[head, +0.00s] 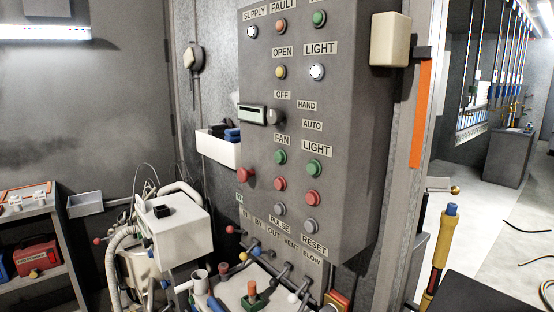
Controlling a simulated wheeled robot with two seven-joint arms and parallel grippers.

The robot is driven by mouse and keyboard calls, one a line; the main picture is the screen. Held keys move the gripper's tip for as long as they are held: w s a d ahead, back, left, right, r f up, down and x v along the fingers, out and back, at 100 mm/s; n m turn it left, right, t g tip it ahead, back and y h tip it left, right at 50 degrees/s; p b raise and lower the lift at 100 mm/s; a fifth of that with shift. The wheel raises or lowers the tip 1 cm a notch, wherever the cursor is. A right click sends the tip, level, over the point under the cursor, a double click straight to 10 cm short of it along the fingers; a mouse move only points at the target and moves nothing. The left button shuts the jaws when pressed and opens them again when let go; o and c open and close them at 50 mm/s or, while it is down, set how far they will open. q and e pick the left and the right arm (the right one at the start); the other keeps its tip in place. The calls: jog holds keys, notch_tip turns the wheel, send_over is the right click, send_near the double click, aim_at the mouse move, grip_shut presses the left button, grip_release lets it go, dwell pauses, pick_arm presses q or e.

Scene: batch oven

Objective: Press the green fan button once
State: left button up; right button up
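The green fan button (280,157) is on the grey control panel (354,150), directly below the FAN label (281,140). It is round and unobstructed, and nothing touches it. A red button (280,184) sits right below it. Another green button (314,168) sits to its right under a LIGHT label, with a red button (313,198) below that. Neither of my grippers shows in the head view.
A rotary switch (274,116) is above the fan button. A red knob (246,175) sticks out at the panel's left edge. Several levers (252,291) stand below the panel. A white machine (178,235) stands at left, and an open doorway is at right.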

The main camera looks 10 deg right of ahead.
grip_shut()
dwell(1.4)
